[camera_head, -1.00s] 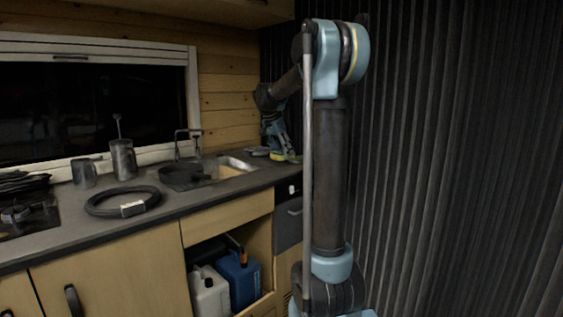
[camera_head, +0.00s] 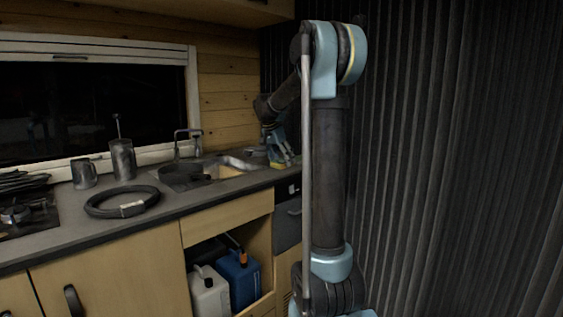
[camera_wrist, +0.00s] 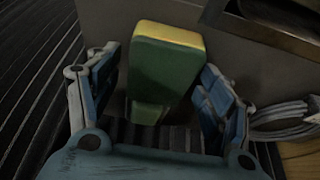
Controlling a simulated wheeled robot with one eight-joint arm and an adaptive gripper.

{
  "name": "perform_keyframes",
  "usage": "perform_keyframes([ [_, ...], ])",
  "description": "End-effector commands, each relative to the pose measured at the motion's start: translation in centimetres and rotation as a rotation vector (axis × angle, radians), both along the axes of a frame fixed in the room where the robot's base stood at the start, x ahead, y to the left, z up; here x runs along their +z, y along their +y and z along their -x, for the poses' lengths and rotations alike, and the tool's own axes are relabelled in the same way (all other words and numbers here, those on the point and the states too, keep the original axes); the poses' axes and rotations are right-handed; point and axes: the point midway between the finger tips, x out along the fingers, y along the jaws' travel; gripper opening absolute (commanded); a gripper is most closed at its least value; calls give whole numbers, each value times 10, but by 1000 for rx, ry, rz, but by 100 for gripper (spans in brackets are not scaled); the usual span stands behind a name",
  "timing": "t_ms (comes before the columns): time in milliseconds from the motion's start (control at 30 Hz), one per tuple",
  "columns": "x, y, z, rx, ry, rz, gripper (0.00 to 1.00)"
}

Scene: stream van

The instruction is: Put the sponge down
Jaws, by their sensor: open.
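The sponge (camera_wrist: 165,70), green with a yellow layer, stands between the spread fingers of my gripper (camera_wrist: 158,95) in the wrist view. Dark gaps show between it and the fingers on both sides. In the head view the sponge shows as a small yellow patch (camera_head: 277,165) under my gripper (camera_head: 278,150), at the right end of the counter (camera_head: 225,187). My gripper is open. The sponge's underside is hidden, but it appears to be at the counter surface.
A coiled black hose (camera_head: 122,203), a mug (camera_head: 84,174) and a metal canister (camera_head: 123,160) are farther left. A ribbed dark wall (camera_head: 460,150) bounds the right side.

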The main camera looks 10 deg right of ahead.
Motion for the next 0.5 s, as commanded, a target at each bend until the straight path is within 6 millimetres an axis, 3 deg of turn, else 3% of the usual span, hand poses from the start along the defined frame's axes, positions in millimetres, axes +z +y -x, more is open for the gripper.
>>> perform_keyframes([
  [233,11,4,2,1,0,0,73],
  [500,57,19,13,2,1,0,73],
])
